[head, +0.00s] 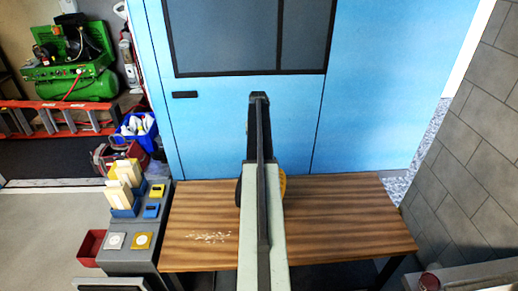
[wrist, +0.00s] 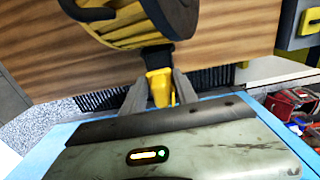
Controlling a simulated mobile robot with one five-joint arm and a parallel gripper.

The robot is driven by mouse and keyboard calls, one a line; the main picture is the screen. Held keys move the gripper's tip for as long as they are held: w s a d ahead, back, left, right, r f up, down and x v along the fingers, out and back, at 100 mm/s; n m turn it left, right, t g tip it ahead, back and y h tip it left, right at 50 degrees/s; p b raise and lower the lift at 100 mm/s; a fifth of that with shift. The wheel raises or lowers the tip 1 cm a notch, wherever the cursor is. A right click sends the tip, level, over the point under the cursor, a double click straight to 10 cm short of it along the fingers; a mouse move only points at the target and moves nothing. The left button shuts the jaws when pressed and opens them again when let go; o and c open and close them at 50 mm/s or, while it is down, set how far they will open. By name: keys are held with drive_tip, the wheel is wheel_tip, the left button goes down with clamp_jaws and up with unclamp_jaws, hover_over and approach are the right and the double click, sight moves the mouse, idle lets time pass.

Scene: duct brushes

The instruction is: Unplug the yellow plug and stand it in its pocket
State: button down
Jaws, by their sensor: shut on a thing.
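The yellow plug (wrist: 158,88) is between the two grey fingers of my gripper (wrist: 161,80) in the wrist view, and the gripper is shut on it. Its upper end meets a dark fitting at the edge of a round yellow drum with a black handle (wrist: 118,32). I cannot tell how deep it sits there. In the head view my arm hides the gripper and plug; part of the drum (head: 283,185) shows beside it. On the grey side bench a yellow box with a dark top (head: 157,191) shows, perhaps the pocket; it cannot be told for sure.
The wooden table (head: 350,215) is clear on the right, with pale crumbs (head: 208,237) at front left. The grey bench (head: 120,262) holds a blue box (head: 152,211), blue holders with cream pieces (head: 125,208), and white and yellow plates. A red bin (head: 90,247) stands left.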

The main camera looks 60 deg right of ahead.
drive_tip(key=shift+f+b, duration=3.3)
drive_tip(key=shift+f, duration=0.05)
drive_tip(key=shift+s+a, duration=0.1)
drive_tip(key=shift+s, duration=0.05)
drive_tip(key=shift+r+p, duration=0.9)
drive_tip(key=shift+f, duration=0.1)
drive_tip(key=shift+s+a, duration=0.1)
drive_tip(key=shift+a, duration=0.05)
drive_tip(key=shift+f, duration=0.15)
